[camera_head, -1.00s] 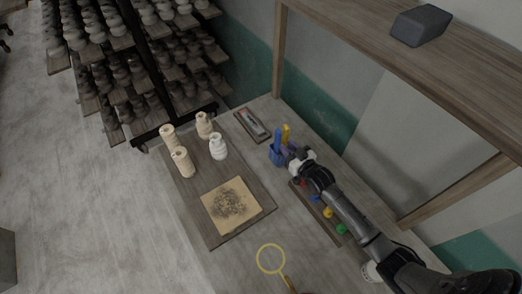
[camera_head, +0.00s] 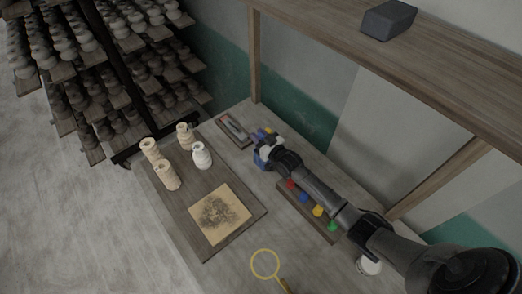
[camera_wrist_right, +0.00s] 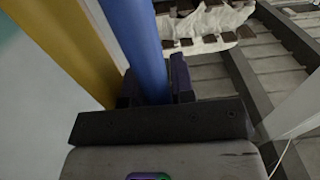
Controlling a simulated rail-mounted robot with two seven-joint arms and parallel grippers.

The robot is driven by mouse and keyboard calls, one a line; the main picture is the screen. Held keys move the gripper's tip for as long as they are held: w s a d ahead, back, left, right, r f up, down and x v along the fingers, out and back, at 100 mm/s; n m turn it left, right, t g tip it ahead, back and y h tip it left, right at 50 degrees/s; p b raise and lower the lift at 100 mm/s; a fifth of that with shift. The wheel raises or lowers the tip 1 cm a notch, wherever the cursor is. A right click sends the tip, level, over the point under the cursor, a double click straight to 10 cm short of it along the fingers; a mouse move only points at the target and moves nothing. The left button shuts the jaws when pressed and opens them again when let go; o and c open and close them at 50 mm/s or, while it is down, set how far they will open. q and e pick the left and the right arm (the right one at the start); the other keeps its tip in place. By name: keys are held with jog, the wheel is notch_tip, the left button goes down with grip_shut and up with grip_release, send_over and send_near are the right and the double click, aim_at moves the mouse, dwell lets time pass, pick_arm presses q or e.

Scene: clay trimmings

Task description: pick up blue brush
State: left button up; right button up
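The blue brush (camera_wrist_right: 138,40) shows as a thick blue handle in the right wrist view, rising between the two dark fingers. My right gripper (camera_wrist_right: 156,88) has a finger close against each side of the handle and looks shut on it. In the head view my right gripper (camera_head: 266,145) is over the blue cup (camera_head: 261,159) and hides most of the cup and handles. A yellow handle (camera_wrist_right: 62,45) stands just left of the blue one in the wrist view; its tip (camera_head: 270,131) shows behind the gripper in the head view. My left gripper is not in view.
A paint strip (camera_head: 325,228) with red, blue, yellow and green blobs lies under my right arm. Pale vases (camera_head: 202,155) stand on a board (camera_head: 208,243) at left. A small tray (camera_head: 242,142) lies beyond the cup. A shelf (camera_head: 430,65) overhangs at right.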

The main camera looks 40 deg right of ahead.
jog(key=shift+w, duration=0.2)
jog(key=shift+c, duration=0.2)
grip_shut()
